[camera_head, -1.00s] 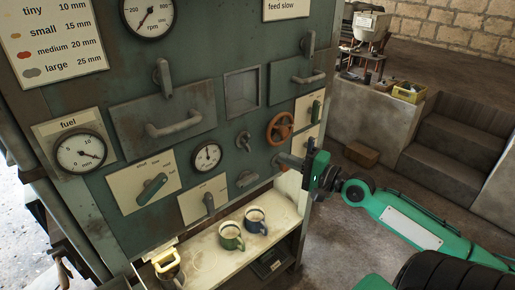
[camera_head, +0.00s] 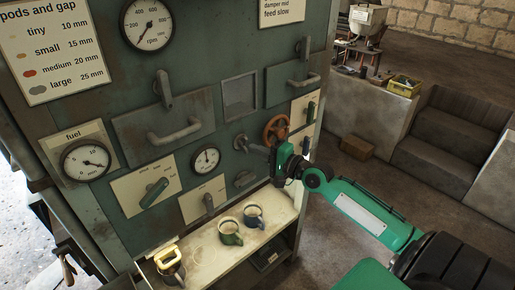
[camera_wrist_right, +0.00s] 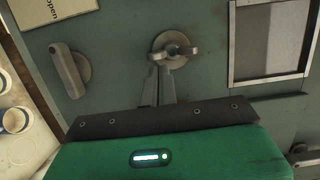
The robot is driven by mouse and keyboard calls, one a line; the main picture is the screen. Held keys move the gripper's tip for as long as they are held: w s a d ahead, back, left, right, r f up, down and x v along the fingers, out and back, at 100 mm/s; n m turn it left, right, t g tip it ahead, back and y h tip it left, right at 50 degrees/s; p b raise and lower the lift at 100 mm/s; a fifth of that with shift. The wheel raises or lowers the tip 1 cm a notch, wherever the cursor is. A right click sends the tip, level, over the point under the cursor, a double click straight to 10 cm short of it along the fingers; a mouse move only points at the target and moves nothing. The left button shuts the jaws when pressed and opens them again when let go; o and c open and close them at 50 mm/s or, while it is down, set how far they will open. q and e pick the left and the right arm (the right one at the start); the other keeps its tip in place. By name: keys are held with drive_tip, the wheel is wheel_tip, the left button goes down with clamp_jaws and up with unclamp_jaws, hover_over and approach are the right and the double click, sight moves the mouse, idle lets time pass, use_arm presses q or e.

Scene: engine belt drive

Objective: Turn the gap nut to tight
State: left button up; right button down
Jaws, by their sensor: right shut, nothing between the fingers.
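The gap nut appears to be the small grey winged knob (camera_wrist_right: 173,47) on the green panel, seen clearly in the right wrist view. In the head view it (camera_head: 240,141) is partly covered by my gripper, and no label for it is readable. My right gripper (camera_head: 248,147) reaches in from the right, with its fingers pointing at the nut. In the wrist view its two fingers (camera_wrist_right: 160,72) are together and empty, their tips at the nut's near edge. I cannot tell whether they touch it. My left gripper is not in view.
An orange handwheel (camera_head: 276,129) sits just right of the nut, close to my gripper. An oval grey handle (camera_head: 244,179) is below, and a square recess (camera_head: 240,95) above.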

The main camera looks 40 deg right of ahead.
drive_tip(key=shift+w+a+f+m+b, duration=0.1)
drive_tip(key=shift+a+f+m+b, duration=0.05)
drive_tip(key=shift+m, duration=0.5)
drive_tip(key=shift+a+f+m+b, duration=0.1)
drive_tip(key=shift+f+m+b, duration=0.05)
drive_tip(key=shift+m, duration=0.5)
idle(0.4)
drive_tip(key=shift+a+f+m+t, duration=0.1)
drive_tip(key=shift+a+m+t, duration=0.2)
drive_tip(key=shift+m, duration=0.65)
drive_tip(key=shift+a+f+m+t, duration=0.1)
drive_tip(key=shift+m+t, duration=0.25)
drive_tip(key=shift+m, duration=0.55)
drive_tip(key=shift+a+f+m+t, duration=0.1)
drive_tip(key=shift+a+m+t, duration=0.2)
drive_tip(key=shift+m, duration=0.65)
drive_tip(key=shift+a+r+m+t+h+p, duration=0.1)
drive_tip(key=shift+a+m+t+h+p, duration=0.3)
drive_tip(key=shift+m, duration=1.1)
drive_tip(key=shift+a+f+m+t+h+p, duration=0.15)
drive_tip(key=shift+m+h+p, duration=0.4)
drive_tip(key=shift+m, duration=0.95)
drive_tip(key=shift+a+r+m+t+h+p, duration=0.2)
drive_tip(key=shift+a+m+h+p, duration=0.2)
drive_tip(key=shift+m, duration=1.1)
drive_tip(key=shift+s+a+r+p, duration=0.1)
drive_tip(key=shift+s+a+p, duration=0.1)
drive_tip(key=shift+a+p, duration=0.15)
